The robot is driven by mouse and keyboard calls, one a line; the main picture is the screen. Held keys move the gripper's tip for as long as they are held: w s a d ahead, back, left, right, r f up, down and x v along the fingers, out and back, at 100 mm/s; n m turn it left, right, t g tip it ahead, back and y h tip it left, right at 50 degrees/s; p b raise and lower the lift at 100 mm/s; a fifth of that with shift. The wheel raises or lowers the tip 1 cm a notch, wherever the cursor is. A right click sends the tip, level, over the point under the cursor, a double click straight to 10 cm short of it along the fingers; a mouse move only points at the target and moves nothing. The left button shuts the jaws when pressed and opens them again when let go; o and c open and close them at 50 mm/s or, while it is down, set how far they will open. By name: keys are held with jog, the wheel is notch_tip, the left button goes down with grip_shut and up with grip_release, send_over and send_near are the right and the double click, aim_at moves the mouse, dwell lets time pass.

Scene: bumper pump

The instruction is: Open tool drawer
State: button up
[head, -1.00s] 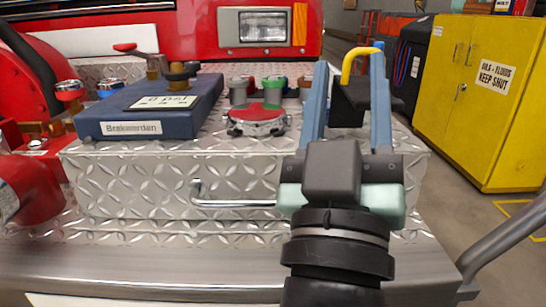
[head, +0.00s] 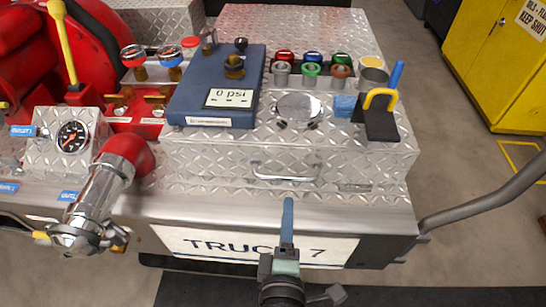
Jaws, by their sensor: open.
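The tool drawer (head: 215,172) is a diamond-plate metal front on the bumper's deck box, and it looks shut flush. Its bar handle (head: 285,177) is a thin silver pull at the middle of that front. My gripper (head: 288,204) is open and empty, just below and in front of the handle, apart from it in the picture. It is turned so that its blue fingers line up nearly one behind the other, and the far finger is mostly hidden.
A blue box reading 0 psi (head: 215,90), several coloured caps (head: 312,68) and a black holder with a yellow hook (head: 378,122) stand on top. A chrome pipe (head: 95,200) juts out at left. A grey rail (head: 485,205) is at right. Open floor lies in front.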

aim_at(287, 181)
jog(key=shift+n, duration=0.3)
jog(key=w+f, duration=0.1)
jog(key=w, duration=0.3)
jog(key=w+f, duration=0.1)
jog(key=w, duration=0.2)
jog(key=w+f, duration=0.1)
jog(key=w, duration=0.3)
jog(key=shift+w+a+f+b, duration=0.2)
jog(key=shift+w+b, duration=0.1)
jog(key=shift+b, duration=0.1)
jog(key=shift+r, duration=0.1)
grip_shut()
dwell(0.8)
